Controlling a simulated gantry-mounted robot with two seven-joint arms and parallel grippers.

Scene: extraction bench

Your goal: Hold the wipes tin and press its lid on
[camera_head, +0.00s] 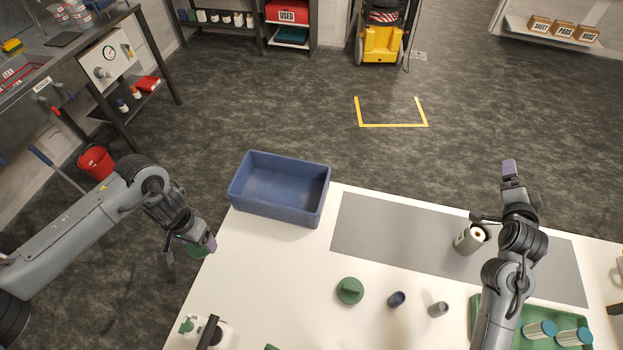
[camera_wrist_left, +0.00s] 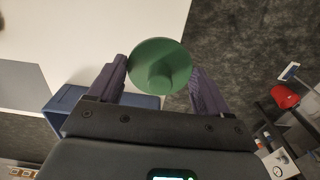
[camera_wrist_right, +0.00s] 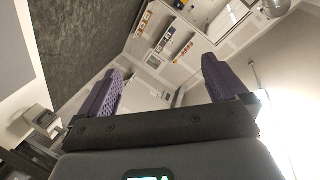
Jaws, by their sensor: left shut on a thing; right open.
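A grey tin with a white roll in its open top, which looks like the wipes tin (camera_head: 465,242), stands on the grey mat beside my right arm. My left gripper (camera_head: 198,245) is shut on a round green lid (camera_wrist_left: 150,55) with a knob, held by its sides; it also shows partly hidden in the head view (camera_head: 193,251). They are at the table's left edge. Another round green lid (camera_head: 350,290) lies on the white table. My right gripper (camera_head: 510,172) is open and empty, raised beyond the table's far edge; its spread fingers show in the right wrist view (camera_wrist_right: 160,85).
A blue bin (camera_head: 265,209) stands at the table's far left corner. A dark blue cup (camera_head: 396,299) and a small grey cup (camera_head: 438,309) stand near the front. A green tray (camera_head: 477,305) with blue-topped containers is at the right. The grey mat (camera_head: 385,235) is clear left of the tin.

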